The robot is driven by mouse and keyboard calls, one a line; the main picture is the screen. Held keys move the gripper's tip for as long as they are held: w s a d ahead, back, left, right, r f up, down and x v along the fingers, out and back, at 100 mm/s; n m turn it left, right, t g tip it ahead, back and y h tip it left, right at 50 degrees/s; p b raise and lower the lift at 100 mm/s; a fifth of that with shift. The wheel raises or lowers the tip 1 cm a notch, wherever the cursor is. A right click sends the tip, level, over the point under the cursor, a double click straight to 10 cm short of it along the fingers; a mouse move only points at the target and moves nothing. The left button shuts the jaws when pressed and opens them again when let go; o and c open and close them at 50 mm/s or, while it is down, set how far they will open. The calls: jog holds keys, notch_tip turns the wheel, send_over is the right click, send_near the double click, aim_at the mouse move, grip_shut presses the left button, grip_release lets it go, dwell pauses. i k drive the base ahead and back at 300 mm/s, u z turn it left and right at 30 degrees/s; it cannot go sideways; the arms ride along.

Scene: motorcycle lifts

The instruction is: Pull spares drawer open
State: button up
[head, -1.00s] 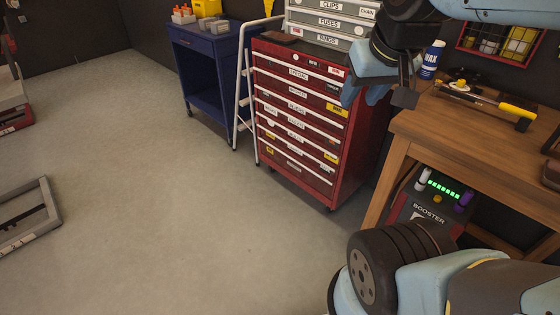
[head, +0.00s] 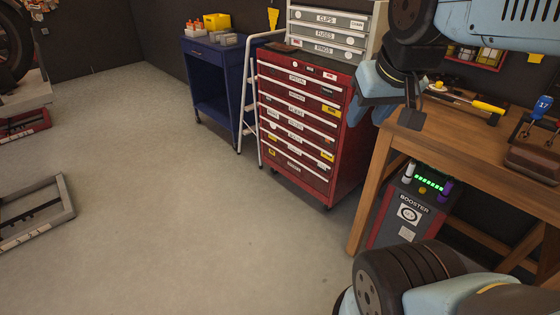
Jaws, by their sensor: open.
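A red drawer cabinet (head: 346,142) stands in the centre with several drawers, all looking shut. Each has a pale strip along its top edge and small labels. A grey drawer unit (head: 349,18) on top has drawers labelled CLIPS, FUSES and RINGS. I cannot read a spares label; the red cabinet's labels are too small. My gripper (head: 388,113) is at the upper right, open and empty. It hangs in front of the cabinet's right side and the bench's left end in the picture, apart from the drawer fronts. It hides part of the cabinet's upper right.
A wooden bench (head: 440,140) with tools stands at right, a BOOSTER unit (head: 398,217) under it. A white ladder-like frame (head: 247,95) leans beside the cabinet's left, next to a blue cart (head: 202,50). A grey frame (head: 66,197) lies far left. Floor before the cabinet is clear.

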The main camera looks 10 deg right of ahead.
aim_at(320, 180)
jog(key=z, duration=0.15)
jog(key=i, duration=0.9)
jog(key=u, duration=0.05)
